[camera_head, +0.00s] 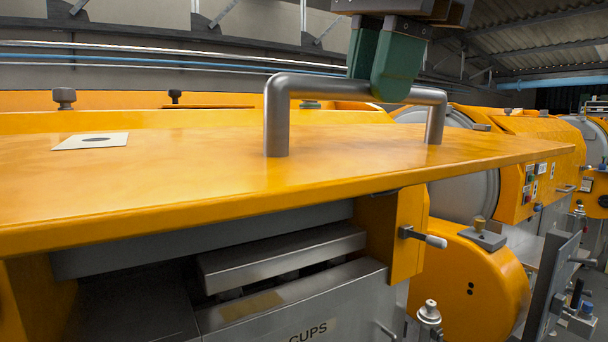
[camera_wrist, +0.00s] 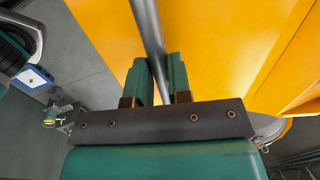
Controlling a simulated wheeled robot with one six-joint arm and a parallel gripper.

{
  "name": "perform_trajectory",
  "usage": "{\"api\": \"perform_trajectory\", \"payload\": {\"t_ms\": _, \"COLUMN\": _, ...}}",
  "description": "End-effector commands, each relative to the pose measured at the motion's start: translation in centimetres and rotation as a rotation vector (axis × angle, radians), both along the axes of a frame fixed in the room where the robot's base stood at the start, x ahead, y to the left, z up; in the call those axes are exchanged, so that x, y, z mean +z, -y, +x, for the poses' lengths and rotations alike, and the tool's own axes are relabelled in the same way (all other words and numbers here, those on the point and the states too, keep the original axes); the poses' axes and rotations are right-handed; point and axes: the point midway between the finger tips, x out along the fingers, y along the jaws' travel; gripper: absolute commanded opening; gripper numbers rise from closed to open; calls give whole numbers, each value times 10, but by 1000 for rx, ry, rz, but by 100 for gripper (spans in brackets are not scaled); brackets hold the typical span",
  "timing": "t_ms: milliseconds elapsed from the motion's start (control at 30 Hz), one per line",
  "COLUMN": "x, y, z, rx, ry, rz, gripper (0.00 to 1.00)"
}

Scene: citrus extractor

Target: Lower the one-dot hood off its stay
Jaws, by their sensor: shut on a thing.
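The one-dot hood (camera_head: 210,165) is a wide yellow lid with a white label (camera_head: 91,140) bearing one dark dot. It fills the left and middle of the head view, with an open gap beneath its front edge. Its grey bar handle (camera_head: 277,125) stands on top near the right end. My gripper (camera_head: 380,82) comes down from above, its green fingers shut around the handle bar. The wrist view shows the bar (camera_wrist: 147,25) between the two fingers (camera_wrist: 158,70), above the yellow hood (camera_wrist: 215,40). I cannot make out the stay.
Under the hood is a grey housing marked CUPS (camera_head: 312,331). A yellow bracket with a grey-tipped lever (camera_head: 432,241) is below its right end. A yellow cover with two dots (camera_head: 475,285) and more machines stand to the right. Pipes (camera_head: 150,55) run behind.

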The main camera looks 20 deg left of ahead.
Motion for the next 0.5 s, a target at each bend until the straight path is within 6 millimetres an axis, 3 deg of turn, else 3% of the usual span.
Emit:
{"api": "perform_trajectory", "payload": {"t_ms": 33, "x": -14, "y": -1, "z": 1, "rx": -1, "ry": 10, "rz": 14, "gripper": 0}}
{"api": "perform_trajectory", "payload": {"t_ms": 200, "x": -28, "y": 2, "z": -2, "rx": 0, "ry": 39, "rz": 47, "gripper": 0}}
{"api": "perform_trajectory", "payload": {"t_ms": 500, "x": -32, "y": 5, "z": -5, "rx": -1, "ry": 65, "rz": 77, "gripper": 0}}
